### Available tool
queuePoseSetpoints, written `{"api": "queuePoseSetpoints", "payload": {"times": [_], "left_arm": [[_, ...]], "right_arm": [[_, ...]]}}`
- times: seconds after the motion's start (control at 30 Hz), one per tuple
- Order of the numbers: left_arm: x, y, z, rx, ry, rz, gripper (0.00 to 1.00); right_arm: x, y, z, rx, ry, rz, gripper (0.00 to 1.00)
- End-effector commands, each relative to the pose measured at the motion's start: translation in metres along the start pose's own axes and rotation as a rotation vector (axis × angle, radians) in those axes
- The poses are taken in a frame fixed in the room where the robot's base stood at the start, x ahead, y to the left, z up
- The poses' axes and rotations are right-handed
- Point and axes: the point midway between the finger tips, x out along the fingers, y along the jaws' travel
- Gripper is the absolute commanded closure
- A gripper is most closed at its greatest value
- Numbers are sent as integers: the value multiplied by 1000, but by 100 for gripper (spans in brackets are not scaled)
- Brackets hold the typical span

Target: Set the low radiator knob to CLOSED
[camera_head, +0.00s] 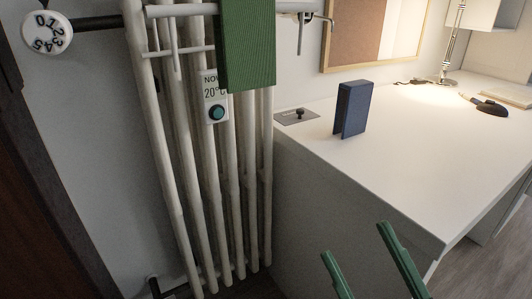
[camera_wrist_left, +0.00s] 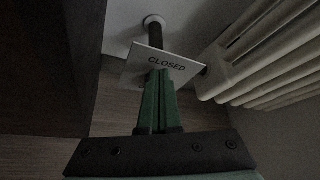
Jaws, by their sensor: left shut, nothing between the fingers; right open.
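In the left wrist view, a white plate marked CLOSED (camera_wrist_left: 172,64) sits below a dark pipe (camera_wrist_left: 153,32) that comes from a round white wall fitting. The low knob itself is not clearly visible there. In the head view, a dark pipe end (camera_head: 156,287) shows at the foot of the radiator (camera_head: 200,180), and the left gripper is out of view. My right gripper (camera_head: 356,242) is open and empty in front of the desk.
A numbered white knob (camera_head: 48,32) is at the radiator's top left. A dark wooden panel (camera_wrist_left: 40,70) is close on the left.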

Motion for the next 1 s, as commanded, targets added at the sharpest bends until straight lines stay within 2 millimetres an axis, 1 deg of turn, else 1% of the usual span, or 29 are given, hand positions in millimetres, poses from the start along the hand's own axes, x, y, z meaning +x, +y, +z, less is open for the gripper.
{"api": "queuePoseSetpoints", "payload": {"times": [0.77, 1.0], "left_arm": [[3, 1, -6, -2, 0, 1, 100], [3, 5, -7, 1, 2, 0, 100]], "right_arm": [[0, 0, 0, 2, 1, 0, 22], [0, 0, 0, 2, 1, 0, 22]]}}
